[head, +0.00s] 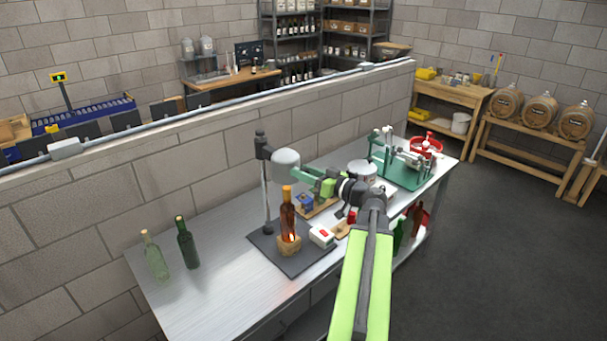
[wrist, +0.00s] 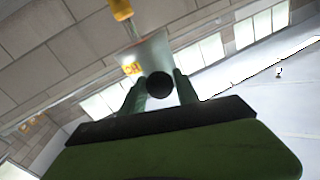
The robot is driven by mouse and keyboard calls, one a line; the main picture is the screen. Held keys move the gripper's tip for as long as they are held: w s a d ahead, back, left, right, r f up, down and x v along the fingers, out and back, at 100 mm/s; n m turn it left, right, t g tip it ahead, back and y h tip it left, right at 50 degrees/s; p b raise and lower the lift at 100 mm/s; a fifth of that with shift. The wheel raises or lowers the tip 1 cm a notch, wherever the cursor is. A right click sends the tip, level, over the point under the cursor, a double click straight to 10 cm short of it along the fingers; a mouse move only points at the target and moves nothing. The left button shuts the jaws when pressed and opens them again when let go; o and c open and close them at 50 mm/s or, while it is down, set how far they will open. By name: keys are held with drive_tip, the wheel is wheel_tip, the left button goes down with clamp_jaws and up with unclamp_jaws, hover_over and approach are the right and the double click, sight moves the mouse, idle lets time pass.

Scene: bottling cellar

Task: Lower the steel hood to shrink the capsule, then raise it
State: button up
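The steel hood (head: 287,161) is up on its black stand (head: 265,180), above a brown bottle (head: 288,225) with an orange capsule (head: 287,192). The bottle stands upright in a wooden cradle (head: 289,246) on the dark base plate. My green gripper (head: 308,175) is just right of the hood, at about its height. In the wrist view a round black knob (wrist: 158,84) sits between the two fingers, with the grey hood (wrist: 152,52) beyond it. The fingers look apart, with narrow gaps beside the knob; contact is not clear.
Two green bottles (head: 187,243) stand at the left of the steel table (head: 210,300). A white box with a red mark (head: 321,236) lies right of the cradle. A green machine (head: 402,165) stands on the right. A block wall (head: 200,150) runs behind.

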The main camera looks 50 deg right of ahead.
drive_tip(key=o, duration=0.3)
drive_tip(key=shift+s, duration=0.1)
drive_tip(key=shift+o, duration=0.2)
drive_tip(key=s+d, duration=0.2)
drive_tip(key=s, duration=1.5)
drive_tip(key=shift+s, duration=0.1)
